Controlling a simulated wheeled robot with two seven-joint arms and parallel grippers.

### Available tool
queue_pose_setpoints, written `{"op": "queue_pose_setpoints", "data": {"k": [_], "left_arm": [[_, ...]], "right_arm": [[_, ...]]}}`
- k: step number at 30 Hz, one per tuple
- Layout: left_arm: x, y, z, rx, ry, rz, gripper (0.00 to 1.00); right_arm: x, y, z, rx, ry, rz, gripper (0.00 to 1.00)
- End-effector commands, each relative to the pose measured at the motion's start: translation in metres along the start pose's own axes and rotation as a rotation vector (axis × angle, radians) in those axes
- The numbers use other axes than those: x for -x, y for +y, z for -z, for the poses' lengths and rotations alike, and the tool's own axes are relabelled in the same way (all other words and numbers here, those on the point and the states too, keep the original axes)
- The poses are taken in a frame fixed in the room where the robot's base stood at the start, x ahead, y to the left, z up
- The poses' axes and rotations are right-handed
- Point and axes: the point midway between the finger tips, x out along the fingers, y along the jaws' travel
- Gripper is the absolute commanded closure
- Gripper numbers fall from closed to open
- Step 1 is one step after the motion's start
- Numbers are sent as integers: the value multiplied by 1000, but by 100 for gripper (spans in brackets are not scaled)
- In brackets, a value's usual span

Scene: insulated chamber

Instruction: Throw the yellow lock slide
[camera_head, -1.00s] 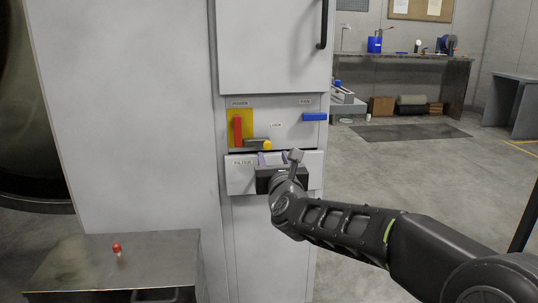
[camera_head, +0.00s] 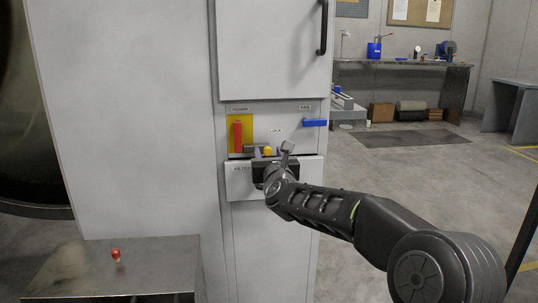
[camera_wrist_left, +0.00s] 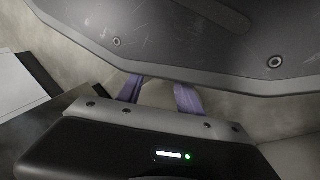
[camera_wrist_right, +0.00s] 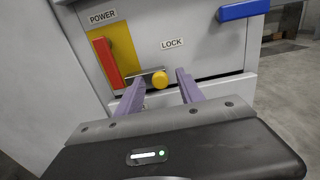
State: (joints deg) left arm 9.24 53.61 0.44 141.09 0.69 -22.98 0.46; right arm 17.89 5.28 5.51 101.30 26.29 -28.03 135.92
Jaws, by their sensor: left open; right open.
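The yellow lock slide's round knob (camera_wrist_right: 160,80) shows in the right wrist view, below the LOCK label (camera_wrist_right: 172,43). It also shows in the head view (camera_head: 267,151) on the cabinet panel, at the right end of a dark bar. My right gripper (camera_wrist_right: 158,85) is open, its purple fingers on either side of the knob in that view; I cannot tell whether they touch it. In the head view the right gripper (camera_head: 266,153) is just at the knob. My left gripper (camera_wrist_left: 160,90) is open and seems empty; it is not in the head view.
The red power handle (camera_wrist_right: 107,62) on a yellow plate is left of the knob. The blue fan handle (camera_wrist_right: 243,10) is up and to the right. A filter drawer (camera_head: 238,182) lies below. A metal table (camera_head: 70,270) with a red-topped piece (camera_head: 116,254) stands at lower left.

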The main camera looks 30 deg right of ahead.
Motion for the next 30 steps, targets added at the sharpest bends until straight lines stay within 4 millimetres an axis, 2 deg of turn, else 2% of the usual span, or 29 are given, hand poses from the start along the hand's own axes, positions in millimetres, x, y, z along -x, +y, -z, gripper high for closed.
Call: {"op": "queue_pose_setpoints", "data": {"k": [2, 18, 30], "left_arm": [[0, 0, 0, 0, 0, 0, 57], [0, 0, 0, 0, 0, 0, 57], [0, 0, 0, 0, 0, 0, 57]], "right_arm": [[0, 0, 0, 0, 0, 0, 55], [0, 0, 0, 0, 0, 0, 99], [1, 0, 0, 0, 0, -1, 100]]}}
